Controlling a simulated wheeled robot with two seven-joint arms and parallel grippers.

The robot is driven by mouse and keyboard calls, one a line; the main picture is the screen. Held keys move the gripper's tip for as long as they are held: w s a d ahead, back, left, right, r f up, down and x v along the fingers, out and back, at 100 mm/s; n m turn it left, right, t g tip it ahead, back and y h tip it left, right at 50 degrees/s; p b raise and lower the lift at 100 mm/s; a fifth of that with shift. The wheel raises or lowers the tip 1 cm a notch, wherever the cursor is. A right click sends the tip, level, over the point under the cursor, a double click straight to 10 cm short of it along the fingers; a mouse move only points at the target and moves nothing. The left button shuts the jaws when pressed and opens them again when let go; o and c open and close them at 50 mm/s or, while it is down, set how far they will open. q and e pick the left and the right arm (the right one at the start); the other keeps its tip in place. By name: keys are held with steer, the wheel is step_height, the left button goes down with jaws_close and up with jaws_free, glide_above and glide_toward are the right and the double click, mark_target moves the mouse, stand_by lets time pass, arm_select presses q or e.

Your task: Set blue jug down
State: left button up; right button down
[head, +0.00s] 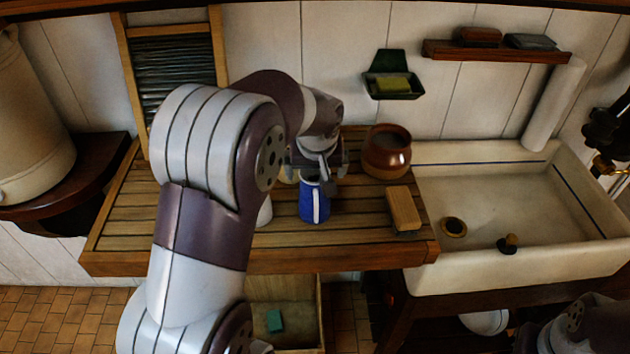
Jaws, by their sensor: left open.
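The blue jug (308,208) with a white stripe stands upright on the slatted wooden drainboard (122,228). My left gripper (318,178) is just above the jug's top, with its jaws open. The gripper hides the jug's rim, and I cannot tell whether the fingers touch it. My right gripper is not in view; only a piece of my right arm shows at the bottom right.
A brown pot (387,152) stands right of the jug, behind a wooden brush (404,209). A white item (265,212) is partly hidden behind my arm. The white sink (520,272) lies to the right. A washboard (174,72) leans on the wall.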

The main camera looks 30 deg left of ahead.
arm_select(q)
steer(key=v, duration=0.5)
steer(key=shift+d+b, duration=0.1)
steer(key=shift+b, duration=0.2)
steer(key=s+d+f+m+g+h, duration=0.1)
steer(key=s+d+f+m, duration=0.2)
steer(key=s+f, duration=0.3)
steer(key=s+d+f+m+g+h, duration=0.1)
steer(key=s+d+f+m, duration=0.2)
steer(key=s+d+f, duration=0.3)
steer(key=s, duration=0.3)
steer(key=shift+s+m+g, duration=0.3)
steer(key=shift+d+f+b, duration=0.15)
steer(key=shift+f+b, duration=0.45)
steer(key=shift+f, duration=0.2)
